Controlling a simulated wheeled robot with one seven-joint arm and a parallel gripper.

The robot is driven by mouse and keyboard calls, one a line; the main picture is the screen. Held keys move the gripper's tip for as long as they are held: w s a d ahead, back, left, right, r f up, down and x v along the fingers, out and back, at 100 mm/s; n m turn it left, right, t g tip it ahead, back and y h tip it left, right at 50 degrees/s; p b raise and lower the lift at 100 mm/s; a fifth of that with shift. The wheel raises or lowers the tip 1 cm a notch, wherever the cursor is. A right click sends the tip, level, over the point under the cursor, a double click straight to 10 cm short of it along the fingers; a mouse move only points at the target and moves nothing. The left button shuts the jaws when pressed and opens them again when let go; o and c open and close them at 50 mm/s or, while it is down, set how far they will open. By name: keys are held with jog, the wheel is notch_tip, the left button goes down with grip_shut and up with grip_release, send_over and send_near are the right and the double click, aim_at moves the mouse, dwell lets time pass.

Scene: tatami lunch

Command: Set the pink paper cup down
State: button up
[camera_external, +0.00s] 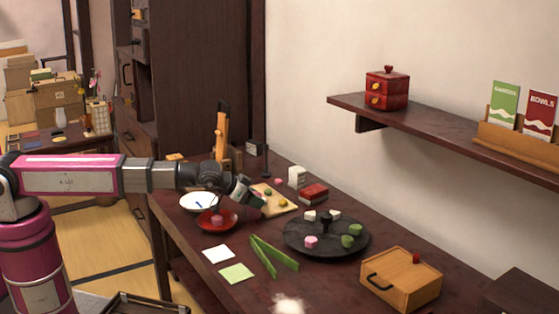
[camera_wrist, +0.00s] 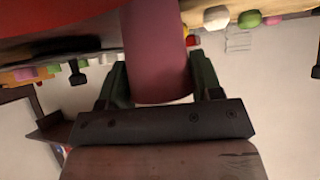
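The pink paper cup (camera_wrist: 157,55) is a smooth mauve-pink cylinder in the wrist view. It sits between the two dark fingers of my gripper (camera_wrist: 160,82), which touch or nearly touch its sides. In the external view my gripper (camera_external: 250,192) is low over the table, between a red dish (camera_external: 204,224) and a wooden board (camera_external: 287,209). The cup is hard to make out there. Whether its base touches anything is hidden.
A small pink piece (camera_external: 217,219) lies in the red dish, beside a white bowl (camera_external: 190,204). A dark round tray (camera_external: 325,252) with several sweets, green tongs (camera_external: 268,254) and a wooden box (camera_external: 400,285) stand to the right. White (camera_external: 218,254) and green (camera_external: 236,273) squares lie in front.

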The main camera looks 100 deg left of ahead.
jog(key=shift+c, duration=0.7)
jog(key=shift+r, duration=0.15)
